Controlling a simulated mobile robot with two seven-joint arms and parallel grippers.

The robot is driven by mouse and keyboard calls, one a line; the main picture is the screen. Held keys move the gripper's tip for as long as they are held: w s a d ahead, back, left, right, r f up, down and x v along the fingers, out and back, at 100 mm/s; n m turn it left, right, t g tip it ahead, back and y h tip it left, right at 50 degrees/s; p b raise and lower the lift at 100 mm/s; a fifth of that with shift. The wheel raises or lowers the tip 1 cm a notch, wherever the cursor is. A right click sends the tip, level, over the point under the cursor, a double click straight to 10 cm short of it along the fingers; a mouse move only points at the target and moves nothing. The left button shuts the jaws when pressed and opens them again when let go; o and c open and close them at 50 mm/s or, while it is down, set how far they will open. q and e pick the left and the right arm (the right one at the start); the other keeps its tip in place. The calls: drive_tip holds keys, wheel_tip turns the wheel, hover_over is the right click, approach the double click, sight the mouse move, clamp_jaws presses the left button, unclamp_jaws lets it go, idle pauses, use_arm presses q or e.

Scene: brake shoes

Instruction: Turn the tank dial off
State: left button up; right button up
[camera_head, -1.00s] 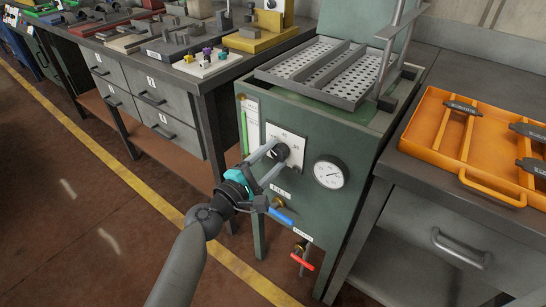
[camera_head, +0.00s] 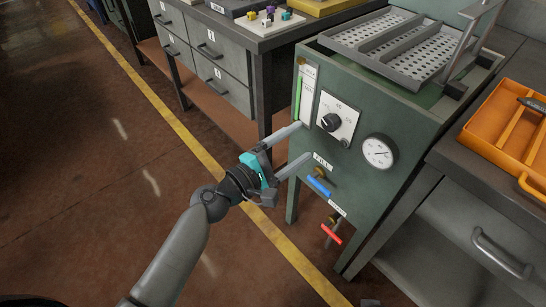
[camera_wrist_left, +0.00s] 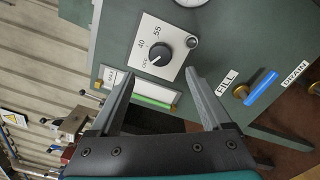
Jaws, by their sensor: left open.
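The tank dial is a black knob (camera_head: 330,122) on a white plate with markings, on the front of the green tank cabinet (camera_head: 375,205). In the left wrist view the knob (camera_wrist_left: 161,54) shows with the markings 40 and 55, beyond and between my fingertips. Its white pointer line is turned toward the lower left of that picture. My left gripper (camera_head: 305,142) is open and empty, with its fingers left of and below the knob, apart from it. Its two fingers (camera_wrist_left: 158,80) also show in the left wrist view. My right gripper is not in view.
A gauge (camera_head: 379,151) sits right of the dial. Below are a blue FILL handle (camera_head: 319,186) and a red DRAIN handle (camera_head: 332,233). A perforated tray (camera_head: 410,45) tops the cabinet. A workbench with an orange tray (camera_head: 510,130) stands at right. The floor at left is clear.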

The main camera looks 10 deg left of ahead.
use_arm(q)
drive_tip(key=v, duration=0.6)
drive_tip(key=shift+s+a, duration=0.25)
drive_tip(key=shift+s, duration=0.05)
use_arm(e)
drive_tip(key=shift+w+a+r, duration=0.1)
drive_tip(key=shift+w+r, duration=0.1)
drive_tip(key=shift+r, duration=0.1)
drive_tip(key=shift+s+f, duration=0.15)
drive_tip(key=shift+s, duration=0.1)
